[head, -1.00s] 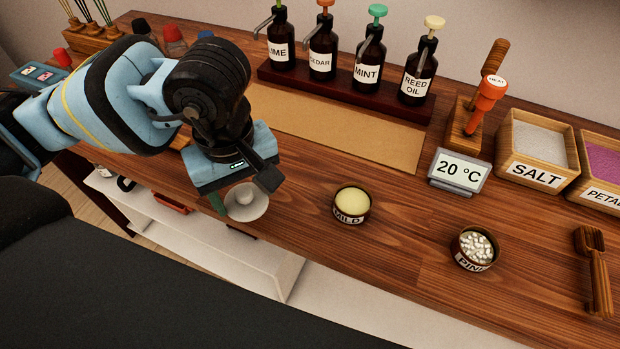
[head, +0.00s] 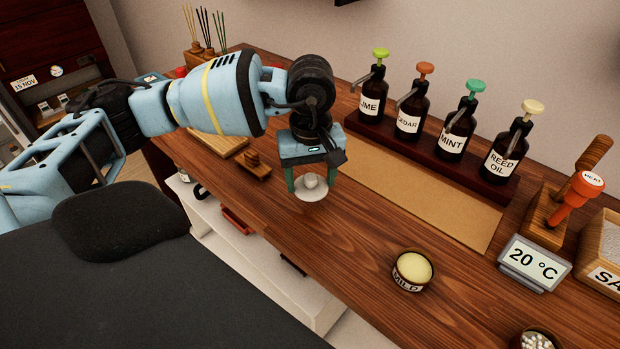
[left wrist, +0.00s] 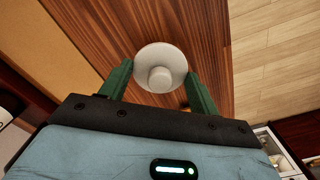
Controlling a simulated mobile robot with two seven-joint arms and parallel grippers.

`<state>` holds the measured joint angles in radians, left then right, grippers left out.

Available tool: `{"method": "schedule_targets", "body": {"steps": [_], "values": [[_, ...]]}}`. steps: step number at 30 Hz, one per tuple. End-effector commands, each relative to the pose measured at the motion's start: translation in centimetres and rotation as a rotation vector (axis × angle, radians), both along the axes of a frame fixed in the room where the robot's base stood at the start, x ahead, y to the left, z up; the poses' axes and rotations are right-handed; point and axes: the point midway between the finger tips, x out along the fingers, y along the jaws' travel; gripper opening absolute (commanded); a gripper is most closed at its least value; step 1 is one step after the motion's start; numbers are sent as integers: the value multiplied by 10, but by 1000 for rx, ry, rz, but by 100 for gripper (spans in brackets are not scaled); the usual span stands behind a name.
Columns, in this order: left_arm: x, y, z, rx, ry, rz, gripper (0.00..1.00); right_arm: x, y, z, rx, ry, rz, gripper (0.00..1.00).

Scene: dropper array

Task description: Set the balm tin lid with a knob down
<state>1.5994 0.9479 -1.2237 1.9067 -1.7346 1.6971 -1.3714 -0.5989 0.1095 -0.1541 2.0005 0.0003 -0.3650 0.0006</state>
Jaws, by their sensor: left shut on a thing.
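The balm tin lid, a pale grey-white disc with a round knob on top (head: 313,193), is between the fingers of my left gripper (head: 311,185). It also shows in the left wrist view (left wrist: 160,60), knob facing the camera, with a green finger at each side of its rim. My left gripper is shut on it. The lid is level or nearly so over the wooden counter; I cannot tell whether its underside touches the wood. An open tin labelled MILD (head: 413,270), filled with yellow balm, stands to the right. My right gripper is not in view.
A tan mat (head: 410,194) lies behind, with a rack of several pump bottles (head: 407,112) beyond it. A wooden block (head: 252,166) and board (head: 215,141) are left of the lid. A 20 °C display (head: 534,262) stands right. Bare counter lies between lid and MILD tin.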

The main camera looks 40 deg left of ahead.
Motion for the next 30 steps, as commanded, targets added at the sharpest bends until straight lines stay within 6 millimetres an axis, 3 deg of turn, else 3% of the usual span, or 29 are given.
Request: {"method": "schedule_targets", "body": {"steps": [7,14,23,30], "values": [[21,15,-2,0,0,-1,34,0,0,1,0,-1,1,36],[21,16,-6,0,0,-1,34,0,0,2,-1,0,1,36],[21,16,-37,1,1,0,34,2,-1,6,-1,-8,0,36],[21,16,-38,0,0,0,34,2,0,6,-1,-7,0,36]]}}
